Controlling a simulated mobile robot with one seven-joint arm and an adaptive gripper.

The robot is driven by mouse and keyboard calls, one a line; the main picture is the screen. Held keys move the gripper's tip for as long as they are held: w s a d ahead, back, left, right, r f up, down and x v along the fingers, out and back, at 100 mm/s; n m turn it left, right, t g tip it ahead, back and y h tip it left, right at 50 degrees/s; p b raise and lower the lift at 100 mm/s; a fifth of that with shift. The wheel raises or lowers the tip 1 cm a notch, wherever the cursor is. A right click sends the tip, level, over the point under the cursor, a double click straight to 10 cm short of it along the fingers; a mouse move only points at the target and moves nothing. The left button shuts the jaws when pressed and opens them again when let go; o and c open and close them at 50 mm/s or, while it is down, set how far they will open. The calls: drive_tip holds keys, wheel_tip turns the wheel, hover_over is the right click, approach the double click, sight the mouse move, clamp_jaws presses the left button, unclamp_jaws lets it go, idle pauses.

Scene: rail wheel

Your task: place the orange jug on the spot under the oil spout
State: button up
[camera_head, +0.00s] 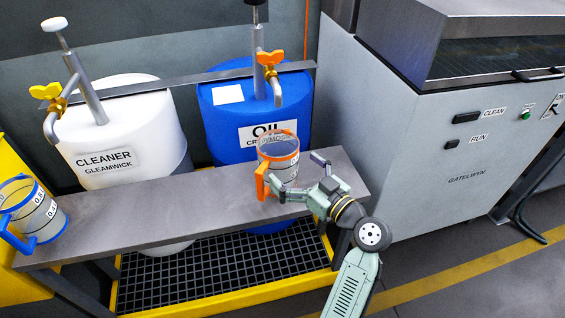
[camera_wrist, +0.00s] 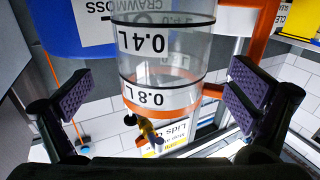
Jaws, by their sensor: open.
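The orange jug (camera_head: 279,150) is a clear measuring jug with an orange rim, base and handle. It stands upright on the grey bench (camera_head: 150,215) in front of the blue oil drum (camera_head: 225,115). The oil spout (camera_head: 277,92) hangs above it, roughly in line in the head view. The marked spot is not visible. My gripper (camera_head: 298,174) is open, with one finger near the handle side and the other right of the jug. In the wrist view the jug (camera_wrist: 160,65) appears between the spread fingers, with gaps on both sides; I see no contact.
A blue-trimmed jug (camera_head: 38,208) stands at the bench's left end. A white cleaner drum (camera_head: 125,125) with its own spout is behind the bench. A grey machine cabinet (camera_head: 420,150) stands close on the right. The bench middle is clear.

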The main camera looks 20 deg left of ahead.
drive_tip(key=b+v, duration=0.1)
drive_tip(key=v, duration=0.5)
drive_tip(key=shift+s+d, duration=0.2)
drive_tip(key=shift+d, duration=0.1)
